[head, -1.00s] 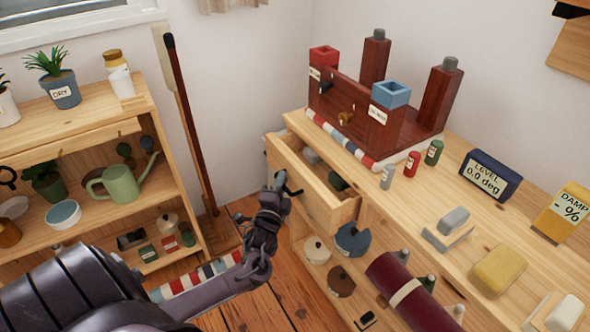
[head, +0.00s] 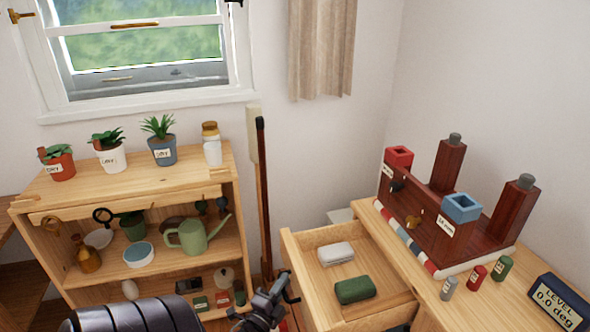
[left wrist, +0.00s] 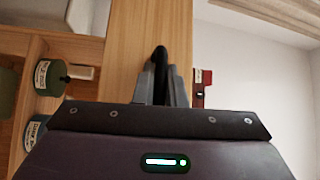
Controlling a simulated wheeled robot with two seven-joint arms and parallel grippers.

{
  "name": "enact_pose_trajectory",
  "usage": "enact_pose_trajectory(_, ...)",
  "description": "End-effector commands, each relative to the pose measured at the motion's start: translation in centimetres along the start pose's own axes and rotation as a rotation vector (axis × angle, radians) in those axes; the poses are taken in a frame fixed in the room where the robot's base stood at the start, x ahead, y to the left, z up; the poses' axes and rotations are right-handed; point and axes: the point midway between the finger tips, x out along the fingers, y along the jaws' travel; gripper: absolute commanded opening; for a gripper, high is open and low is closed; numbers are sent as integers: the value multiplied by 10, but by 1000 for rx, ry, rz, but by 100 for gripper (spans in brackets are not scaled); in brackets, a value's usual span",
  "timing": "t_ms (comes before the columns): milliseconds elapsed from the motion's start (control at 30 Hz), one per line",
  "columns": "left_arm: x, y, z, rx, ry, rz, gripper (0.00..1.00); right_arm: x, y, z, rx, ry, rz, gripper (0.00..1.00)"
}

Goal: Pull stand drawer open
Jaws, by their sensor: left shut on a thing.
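The stand drawer (head: 318,315) of the wooden stand (head: 420,316) is pulled well out. A white block (head: 336,253) and a dark green block (head: 355,290) lie inside it. My left gripper (head: 283,290) is at the outer side of the drawer front, at the bottom of the head view. In the left wrist view my left gripper (left wrist: 161,82) is shut on the black drawer handle (left wrist: 160,58), against the pale wooden front (left wrist: 128,45). The fingertips partly hide the handle. My right gripper is in neither view.
A dark red brace model (head: 440,215) and several small bottles (head: 477,275) stand on the stand top. A shelf (head: 130,193) with potted plants and a green watering can (head: 190,237) is at left. A long pole (head: 262,195) leans between them.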

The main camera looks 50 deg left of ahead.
Motion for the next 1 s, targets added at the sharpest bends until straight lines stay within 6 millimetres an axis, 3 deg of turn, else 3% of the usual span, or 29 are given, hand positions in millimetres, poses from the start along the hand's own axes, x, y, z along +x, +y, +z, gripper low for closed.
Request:
enact_pose_trajectory(467, -7, 2, 6, 4, -8, 8, 0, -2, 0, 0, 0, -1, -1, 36)
enact_pose_trajectory(500, -7, 2, 6, 4, -8, 7, 16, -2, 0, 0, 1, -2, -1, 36)
enact_pose_trajectory(633, -6, 1, 6, 3, -5, 5, 33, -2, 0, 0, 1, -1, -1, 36)
enact_pose_trajectory(1000, -12, 1, 4, 1, -3, 4, 33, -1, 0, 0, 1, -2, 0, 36)
